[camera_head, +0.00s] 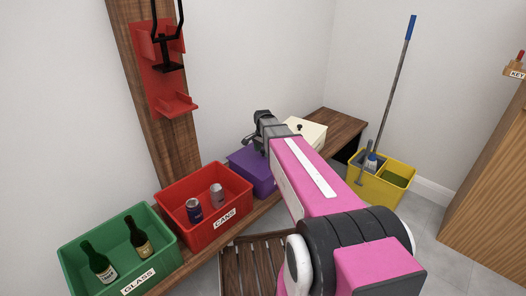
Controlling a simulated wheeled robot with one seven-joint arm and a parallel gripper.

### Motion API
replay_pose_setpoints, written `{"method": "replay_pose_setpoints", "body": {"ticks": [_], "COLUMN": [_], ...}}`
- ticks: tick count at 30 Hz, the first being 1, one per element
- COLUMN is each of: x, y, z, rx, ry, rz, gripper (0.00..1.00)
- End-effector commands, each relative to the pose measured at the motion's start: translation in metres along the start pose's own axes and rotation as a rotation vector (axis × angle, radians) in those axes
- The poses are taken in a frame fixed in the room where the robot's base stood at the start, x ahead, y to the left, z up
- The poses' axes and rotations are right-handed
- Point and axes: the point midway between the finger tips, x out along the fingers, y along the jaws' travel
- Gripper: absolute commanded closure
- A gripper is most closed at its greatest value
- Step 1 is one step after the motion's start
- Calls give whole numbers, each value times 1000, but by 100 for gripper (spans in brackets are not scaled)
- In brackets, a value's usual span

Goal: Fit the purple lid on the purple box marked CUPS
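A purple box (253,173) stands on the wooden bench, between the red bin and the cream box. No CUPS label shows on the part I see. My arm covers its right side. I cannot make out a separate purple lid, nor tell whether the purple top surface is a lid or part of the box. My dark grey gripper (254,128) is at the end of my pink arm and appears above the far side of the purple box. Its fingers are too small and partly hidden to tell whether they are open or hold anything.
The red CANS bin (186,242) holds two cans, and the green GLASS bin (87,236) two bottles. A cream box (314,134) with a black knob sits behind my arm. A yellow mop bucket (365,188) stands right. A slatted wooden piece (233,268) is in front.

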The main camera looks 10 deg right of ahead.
Motion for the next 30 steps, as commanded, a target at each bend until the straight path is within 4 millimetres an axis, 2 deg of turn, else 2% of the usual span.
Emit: {"method": "replay_pose_setpoints", "body": {"ticks": [8, 13, 24, 30], "x": [-6, -27, -87, -104], "y": [0, 0, 0, 0], "z": [0, 0, 0, 0], "rx": [0, 0, 0, 0], "ry": [1, 1, 1, 1], "rz": [-1, -1, -1, -1], "gripper": [38, 38, 38, 38]}}
